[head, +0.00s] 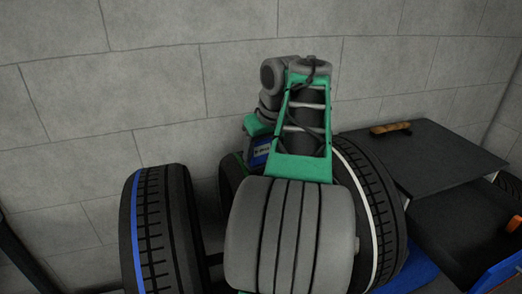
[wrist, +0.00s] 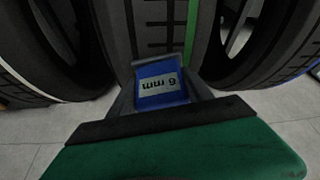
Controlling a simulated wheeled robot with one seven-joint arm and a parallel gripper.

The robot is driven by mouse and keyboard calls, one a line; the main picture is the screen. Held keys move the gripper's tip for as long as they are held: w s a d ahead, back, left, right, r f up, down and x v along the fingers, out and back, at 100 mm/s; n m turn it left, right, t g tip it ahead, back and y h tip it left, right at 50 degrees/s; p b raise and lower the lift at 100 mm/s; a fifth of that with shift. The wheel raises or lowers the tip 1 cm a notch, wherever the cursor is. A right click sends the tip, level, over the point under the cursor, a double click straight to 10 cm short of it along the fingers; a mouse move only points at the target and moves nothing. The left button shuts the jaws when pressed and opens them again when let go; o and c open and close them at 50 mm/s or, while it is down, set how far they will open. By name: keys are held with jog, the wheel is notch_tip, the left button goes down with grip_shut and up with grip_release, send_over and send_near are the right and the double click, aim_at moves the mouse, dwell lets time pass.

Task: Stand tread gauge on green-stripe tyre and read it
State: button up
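The tread gauge (wrist: 160,85) is a blue block with a pale label, held between the dark fingers of my gripper (wrist: 160,98). Its label shows upside down in the wrist view, with "mm" and one digit, 6 or 9. The green-stripe tyre (wrist: 165,22) is right beyond the gauge, its tread facing me and its green stripe to the right. I cannot tell whether the gauge touches the tread. In the head view the gauge (head: 260,152) shows beside my arm, and the green-stripe tyre (head: 230,172) is mostly hidden behind my arm.
A blue-stripe tyre (head: 158,230) stands at the left and a white-stripe tyre (head: 372,215) at the right, close on both sides. A dark cabinet (head: 425,160) with a wooden-handled tool (head: 390,128) on top stands further right. A grey block wall (head: 150,90) is behind.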

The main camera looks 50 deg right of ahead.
jog(key=o, duration=0.5)
jog(key=p+v, duration=0.4)
jog(key=v, duration=0.4)
jog(key=shift+p, duration=0.3)
jog(key=shift+f, duration=0.1)
